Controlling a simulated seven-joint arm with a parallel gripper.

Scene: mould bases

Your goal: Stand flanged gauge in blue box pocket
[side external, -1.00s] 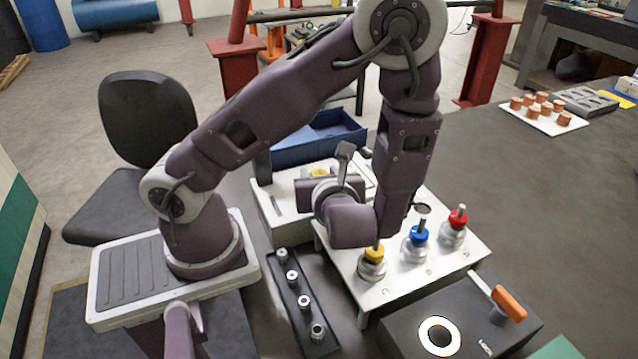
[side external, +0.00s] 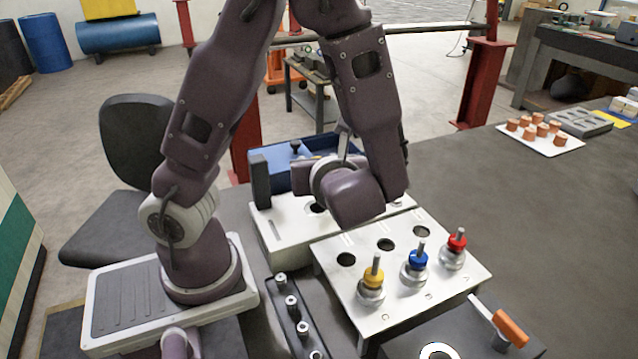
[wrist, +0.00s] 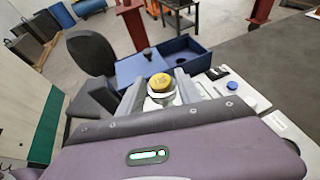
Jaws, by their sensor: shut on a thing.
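My gripper (wrist: 160,88) is shut on the flanged gauge (wrist: 160,82), whose round yellow top and pale metal rim show between the two fingers in the wrist view. The gauge's lower end is hidden. The blue box (wrist: 205,57) lies just beyond the gripper in the wrist view, with an open pocket at right and a dark knob on its left part. In the side view the blue box (side external: 262,168) stands behind the white block, partly hidden by my arm. My fingertips and the held gauge are hidden behind my wrist there.
The white block (side external: 280,238) has a dark hole. A white plate (side external: 335,275) has several empty holes and carries yellow, blue and red-collared gauges (side external: 373,285). A dark strip of small pegs (side external: 291,305) and a black block with an orange handle (side external: 510,328) are in front.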

